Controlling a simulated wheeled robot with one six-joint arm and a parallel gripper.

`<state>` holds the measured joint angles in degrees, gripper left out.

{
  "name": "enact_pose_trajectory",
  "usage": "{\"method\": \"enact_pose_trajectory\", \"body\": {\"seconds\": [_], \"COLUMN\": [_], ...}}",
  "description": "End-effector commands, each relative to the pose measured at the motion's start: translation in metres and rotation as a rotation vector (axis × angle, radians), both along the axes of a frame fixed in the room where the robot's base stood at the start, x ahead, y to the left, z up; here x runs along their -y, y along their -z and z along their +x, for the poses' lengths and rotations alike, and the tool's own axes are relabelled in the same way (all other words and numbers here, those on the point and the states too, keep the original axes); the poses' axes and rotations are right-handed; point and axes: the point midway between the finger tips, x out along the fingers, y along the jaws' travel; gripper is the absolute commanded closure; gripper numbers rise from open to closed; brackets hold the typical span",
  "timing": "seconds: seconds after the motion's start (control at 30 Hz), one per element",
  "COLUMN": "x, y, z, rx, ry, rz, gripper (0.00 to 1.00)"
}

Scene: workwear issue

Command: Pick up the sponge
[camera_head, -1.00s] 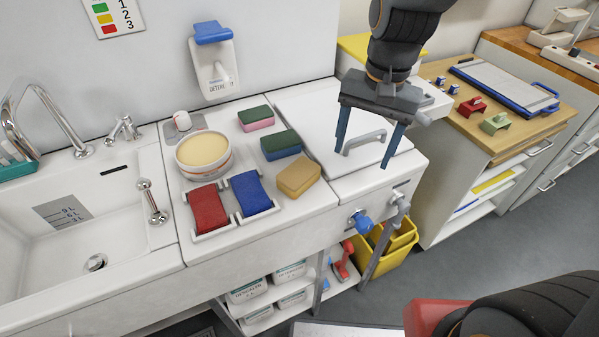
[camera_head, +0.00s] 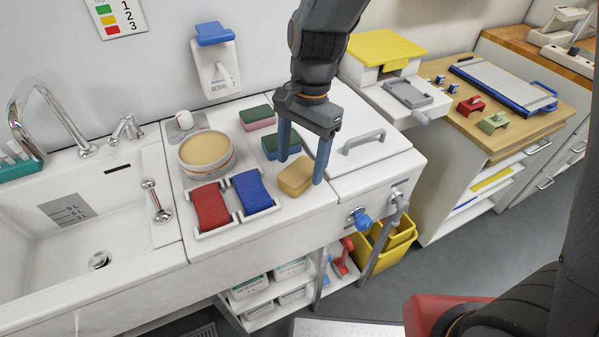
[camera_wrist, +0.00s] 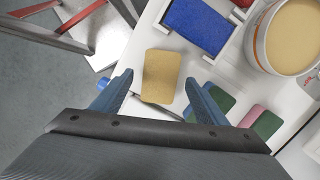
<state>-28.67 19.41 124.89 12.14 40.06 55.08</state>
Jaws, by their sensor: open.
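The plain yellow sponge (camera_head: 296,176) lies on the white counter, right of the blue cloth or pad in its tray. In the wrist view the yellow sponge (camera_wrist: 161,76) lies just ahead of and between my fingers. My gripper (camera_head: 302,170) is open and empty, its two blue fingers pointing down over the sponge; in the wrist view the gripper (camera_wrist: 158,78) also stands open. A green-and-blue sponge (camera_head: 281,146) lies just behind, near the left finger. A green-and-pink sponge (camera_head: 257,118) lies farther back. Whether the fingertips touch anything cannot be told.
A red pad (camera_head: 211,207) and a blue pad (camera_head: 251,192) sit in white trays to the left. A round tub of cream-coloured stuff (camera_head: 205,150) stands behind them. A white lid with a grey handle (camera_head: 362,142) lies to the right. The sink (camera_head: 70,235) is at far left.

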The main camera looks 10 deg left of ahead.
Motion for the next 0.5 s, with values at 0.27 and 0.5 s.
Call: {"method": "enact_pose_trajectory", "body": {"seconds": [0.27,0.5], "x": [-0.0007,-0.0007], "y": [0.0119,0.0118], "z": [-0.0016,-0.0015], "rx": [0.001,0.001], "ry": [0.0,0.0], "rz": [-0.001,-0.001], "gripper": [0.33,0.33]}}
